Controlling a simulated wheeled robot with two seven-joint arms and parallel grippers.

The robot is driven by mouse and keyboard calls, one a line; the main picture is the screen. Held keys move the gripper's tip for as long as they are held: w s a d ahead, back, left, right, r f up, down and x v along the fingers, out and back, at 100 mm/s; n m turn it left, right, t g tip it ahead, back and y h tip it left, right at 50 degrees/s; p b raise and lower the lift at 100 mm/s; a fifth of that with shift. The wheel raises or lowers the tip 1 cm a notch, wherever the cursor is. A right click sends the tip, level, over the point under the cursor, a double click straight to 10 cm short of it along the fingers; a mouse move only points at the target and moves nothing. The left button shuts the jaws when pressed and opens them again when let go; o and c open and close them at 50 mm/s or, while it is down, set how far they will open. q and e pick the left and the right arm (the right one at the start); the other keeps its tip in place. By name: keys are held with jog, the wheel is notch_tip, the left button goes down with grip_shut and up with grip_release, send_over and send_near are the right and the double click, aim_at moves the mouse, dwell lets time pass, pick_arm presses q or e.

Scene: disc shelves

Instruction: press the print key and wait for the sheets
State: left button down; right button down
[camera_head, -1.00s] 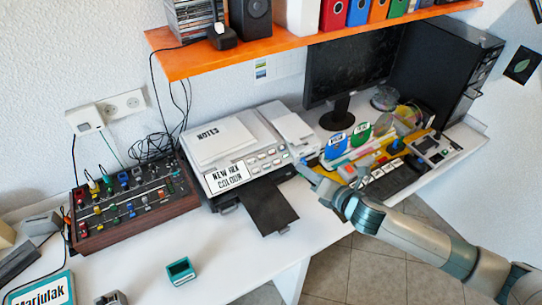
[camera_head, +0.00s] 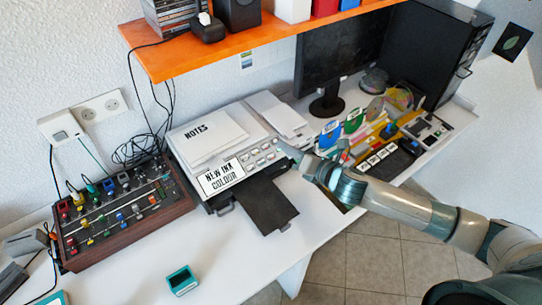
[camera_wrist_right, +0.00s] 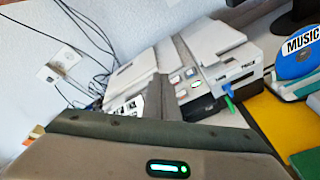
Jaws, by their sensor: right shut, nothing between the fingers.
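The white printer (camera_head: 240,140) stands on the desk, with a stack marked NOTES on its lid and a NEW INK COLOUR label on its front. Its key panel (camera_head: 262,156) has several pale keys; the panel also shows in the right wrist view (camera_wrist_right: 185,80). I cannot tell which is the print key. The black output tray (camera_head: 268,207) sticks out in front, and no sheets show on it. My right gripper (camera_head: 287,150) is shut and empty, its tips at the panel's right end. Whether they touch a key is unclear. My left gripper is not in view.
A mixer box (camera_head: 120,215) with coloured knobs stands left of the printer. Disc stands (camera_head: 340,130) and a black keypad (camera_head: 385,160) crowd the right. An orange shelf (camera_head: 240,45) hangs above. The desk in front is mostly clear around a teal box (camera_head: 181,280).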

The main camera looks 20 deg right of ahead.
aim_at(271, 156)
jog(key=w+a+f+b, duration=0.1)
jog(key=w+f+b, duration=0.2)
jog(key=f+b, duration=0.4)
jog(key=shift+w+a+f, duration=0.2)
jog(key=shift+w+f, duration=0.1)
jog(key=shift+w, duration=0.1)
jog(key=shift+w+a+f, duration=0.15)
jog(key=shift+w+f, duration=0.2)
jog(key=shift+f, duration=0.4)
dwell(2.9)
jog(key=shift+r, duration=0.15)
jog(key=shift+s+r+p, duration=0.35)
jog(key=shift+r+p, duration=0.3)
jog(key=shift+p, duration=0.05)
dwell(0.3)
